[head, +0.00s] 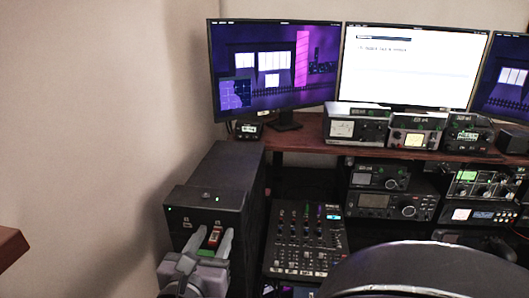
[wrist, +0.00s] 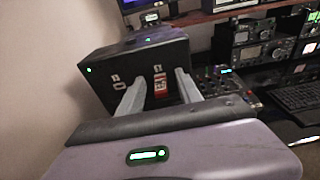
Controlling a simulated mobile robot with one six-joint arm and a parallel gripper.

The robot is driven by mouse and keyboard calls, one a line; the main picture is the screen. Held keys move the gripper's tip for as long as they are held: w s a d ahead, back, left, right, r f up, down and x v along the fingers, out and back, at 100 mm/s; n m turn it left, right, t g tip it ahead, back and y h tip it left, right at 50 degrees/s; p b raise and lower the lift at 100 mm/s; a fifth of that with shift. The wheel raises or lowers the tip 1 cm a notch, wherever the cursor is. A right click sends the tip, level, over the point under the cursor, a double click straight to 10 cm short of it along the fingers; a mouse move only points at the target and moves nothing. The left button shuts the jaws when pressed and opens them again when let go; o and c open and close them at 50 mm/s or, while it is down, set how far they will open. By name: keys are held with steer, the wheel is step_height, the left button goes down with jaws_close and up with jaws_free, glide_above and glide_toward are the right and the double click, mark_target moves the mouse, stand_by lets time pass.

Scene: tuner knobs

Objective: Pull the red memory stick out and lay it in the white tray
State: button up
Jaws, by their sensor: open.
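The red memory stick (head: 215,237) sticks out of the front of a black computer tower (head: 235,180) at the lower left of the head view. In the wrist view the red stick (wrist: 160,88) stands out from the tower front (wrist: 97,68) between my fingers. My gripper (head: 214,242) is open, one finger on each side of the stick, with gaps visible in the wrist view (wrist: 162,80). I cannot tell how deep the fingertips are relative to the stick. I see no white tray in either view.
Another port (head: 187,224) is left of the stick on the tower front. A mixer (head: 306,240) stands close right of the tower. A wooden desk (head: 300,140) with radios and monitors is behind. A round dark seat (head: 430,272) fills the lower right. A wall is at left.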

mark_target(212, 244)
jaws_close()
steer(key=shift+s, duration=0.15)
steer(key=shift+s+a+p, duration=0.15)
steer(key=shift+s+p, duration=0.25)
steer(key=shift+s, duration=1.8)
